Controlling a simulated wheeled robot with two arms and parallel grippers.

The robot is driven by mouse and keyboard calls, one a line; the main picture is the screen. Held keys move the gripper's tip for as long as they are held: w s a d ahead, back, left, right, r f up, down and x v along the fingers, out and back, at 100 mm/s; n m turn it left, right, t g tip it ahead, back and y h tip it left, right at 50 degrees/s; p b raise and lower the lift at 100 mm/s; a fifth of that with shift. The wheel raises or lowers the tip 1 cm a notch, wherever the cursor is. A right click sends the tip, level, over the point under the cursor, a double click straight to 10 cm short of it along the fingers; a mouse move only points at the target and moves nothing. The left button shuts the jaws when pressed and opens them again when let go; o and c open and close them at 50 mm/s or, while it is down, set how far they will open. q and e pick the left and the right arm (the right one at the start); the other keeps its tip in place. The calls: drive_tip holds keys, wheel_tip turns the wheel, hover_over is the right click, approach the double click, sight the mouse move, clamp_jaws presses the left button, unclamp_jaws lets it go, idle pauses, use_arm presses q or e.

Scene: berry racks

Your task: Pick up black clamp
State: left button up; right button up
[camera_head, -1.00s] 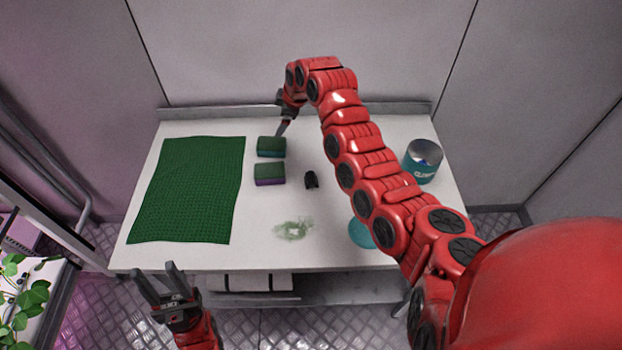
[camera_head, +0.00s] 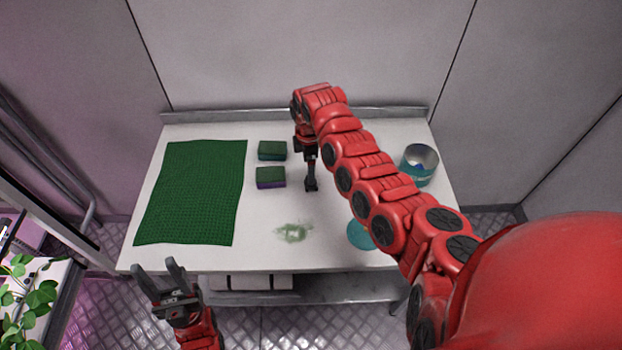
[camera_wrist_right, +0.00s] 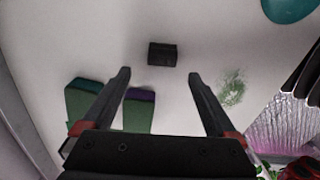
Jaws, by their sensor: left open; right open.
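The black clamp (camera_wrist_right: 162,54) lies on the white table, small and dark. In the right wrist view it sits just beyond and between the open fingertips of my right gripper (camera_wrist_right: 158,76), with no contact visible. In the head view my right gripper (camera_head: 311,185) points down over the clamp's place and hides most or all of it. My left gripper (camera_head: 160,274) is open and empty in front of the table's near left edge.
Two green sponges (camera_head: 271,150) (camera_head: 270,177) lie left of my right gripper. A green cloth (camera_head: 192,192) covers the table's left side. A green smear (camera_head: 293,232) is nearer. A teal round thing (camera_head: 359,235) and a teal can (camera_head: 418,165) are to the right.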

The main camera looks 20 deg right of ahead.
drive_tip(key=shift+f, duration=0.6)
drive_tip(key=shift+s+d+f+p, duration=0.15)
drive_tip(key=shift+s+f+p, duration=0.05)
drive_tip(key=shift+f+p, duration=0.8)
wheel_tip(320, 180, down, 2)
drive_tip(key=shift+f, duration=0.55)
drive_tip(key=c, duration=1.4)
drive_tip(key=shift+r, duration=0.15)
